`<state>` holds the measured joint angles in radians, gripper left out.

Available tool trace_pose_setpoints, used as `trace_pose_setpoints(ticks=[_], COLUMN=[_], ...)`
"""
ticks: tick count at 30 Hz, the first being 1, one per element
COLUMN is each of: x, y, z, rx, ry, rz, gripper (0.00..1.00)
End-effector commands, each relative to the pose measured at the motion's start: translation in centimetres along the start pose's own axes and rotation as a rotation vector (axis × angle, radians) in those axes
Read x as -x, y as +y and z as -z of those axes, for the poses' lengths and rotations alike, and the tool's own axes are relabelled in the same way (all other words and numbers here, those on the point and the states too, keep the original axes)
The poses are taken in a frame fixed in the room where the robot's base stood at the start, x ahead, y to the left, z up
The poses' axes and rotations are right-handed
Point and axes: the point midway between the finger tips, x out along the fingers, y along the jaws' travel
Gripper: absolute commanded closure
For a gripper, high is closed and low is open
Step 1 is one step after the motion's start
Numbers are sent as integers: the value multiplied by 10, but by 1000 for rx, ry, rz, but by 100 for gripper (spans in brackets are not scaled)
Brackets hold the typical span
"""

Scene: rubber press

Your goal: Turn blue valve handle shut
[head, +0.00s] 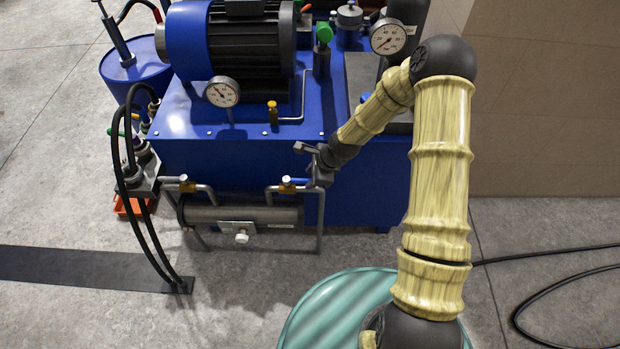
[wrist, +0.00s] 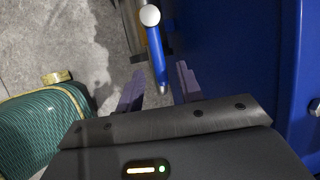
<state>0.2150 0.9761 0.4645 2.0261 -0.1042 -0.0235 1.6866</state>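The blue valve handle (head: 299,181) is a short lever on the right-hand brass valve (head: 287,187) of the pipework at the front of the blue press unit. In the wrist view the handle (wrist: 156,52) runs from a pale round end down to a tip between my fingers. My gripper (head: 318,180) is at the handle's right end in the head view, partly hidden by my wrist. In the wrist view my gripper (wrist: 160,80) is open, one finger on each side of the handle's tip, with visible gaps. I cannot tell whether either finger touches it.
A similar valve (head: 187,185) sits on the left pipe. A grey cylinder (head: 240,216) hangs between the pipes. The blue tank wall (head: 230,160) stands close behind the handle. Black hoses (head: 135,210) hang at left. Floor (head: 250,270) in front is clear.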

Motion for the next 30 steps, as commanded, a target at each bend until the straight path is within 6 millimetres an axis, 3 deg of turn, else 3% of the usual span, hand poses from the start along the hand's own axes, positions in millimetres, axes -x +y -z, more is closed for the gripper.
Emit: trace_pose_setpoints(ticks=[4, 12, 18, 30], x=[-12, -12, -12, -11], y=[0, 0, 0, -1], z=[0, 0, 0, 3], rx=[-1, -1, 0, -16], ry=[1, 1, 0, 4], rz=[1, 1, 1, 7], gripper=[63, 63, 100, 100])
